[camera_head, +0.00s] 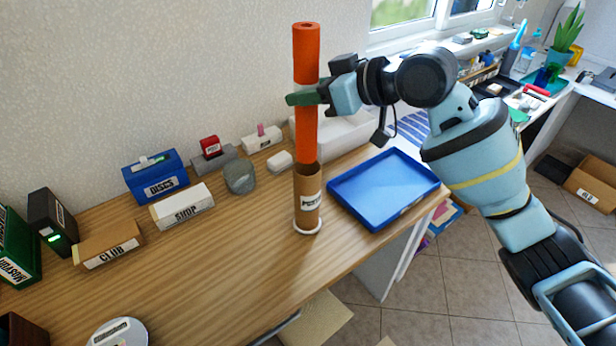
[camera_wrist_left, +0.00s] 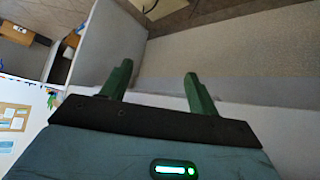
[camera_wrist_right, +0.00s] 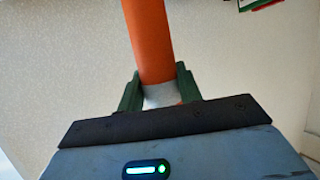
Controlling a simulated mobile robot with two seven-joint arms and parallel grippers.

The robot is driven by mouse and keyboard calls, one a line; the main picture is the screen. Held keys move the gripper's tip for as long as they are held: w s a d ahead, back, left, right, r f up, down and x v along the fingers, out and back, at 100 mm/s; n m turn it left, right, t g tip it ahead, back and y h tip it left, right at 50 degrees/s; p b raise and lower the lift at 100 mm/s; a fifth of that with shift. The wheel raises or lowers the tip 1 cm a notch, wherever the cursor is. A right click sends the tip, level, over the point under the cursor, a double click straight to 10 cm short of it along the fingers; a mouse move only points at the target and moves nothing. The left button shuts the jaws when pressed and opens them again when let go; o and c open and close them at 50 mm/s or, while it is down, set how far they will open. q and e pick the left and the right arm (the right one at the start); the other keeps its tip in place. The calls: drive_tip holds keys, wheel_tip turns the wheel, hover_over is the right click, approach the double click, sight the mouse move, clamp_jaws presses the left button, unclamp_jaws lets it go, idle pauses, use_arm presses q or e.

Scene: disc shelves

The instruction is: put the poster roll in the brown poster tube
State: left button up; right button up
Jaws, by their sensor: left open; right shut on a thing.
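The orange poster roll (camera_head: 306,135), with a white band, stands upright in the head view. My right gripper (camera_head: 304,97) is shut around it at the band; this grip also shows in the right wrist view (camera_wrist_right: 160,90). The brown poster tube (camera_head: 308,205) stands upright on a white round base on the desk, directly below the roll. The roll's lower end meets the tube's mouth, with the dark opening showing in front; I cannot tell whether it is just above or slightly inside. My left gripper (camera_wrist_left: 158,85) is open and empty, away from the desk objects.
A blue tray (camera_head: 384,186) lies right of the tube at the desk edge. Left of it are a grey pot (camera_head: 240,177), a white SHOP box (camera_head: 182,206), a blue DISCS box (camera_head: 155,176) and a CLUB box (camera_head: 107,245). The desk front is mostly clear.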

sight(309, 159)
wheel_tip(309, 159, down, 9)
drive_tip(key=shift+f, duration=0.1)
use_arm(q)
drive_tip(key=shift+s+d+f, duration=0.15)
drive_tip(key=shift+f, duration=0.1)
use_arm(e)
drive_tip(key=shift+w+f, duration=0.1)
drive_tip(key=shift+f, duration=0.4)
use_arm(q)
drive_tip(key=shift+f+b, duration=0.15)
drive_tip(key=shift+b, duration=0.15)
use_arm(e)
drive_tip(key=shift+f, duration=2.15)
use_arm(q)
drive_tip(key=shift+s, duration=0.1)
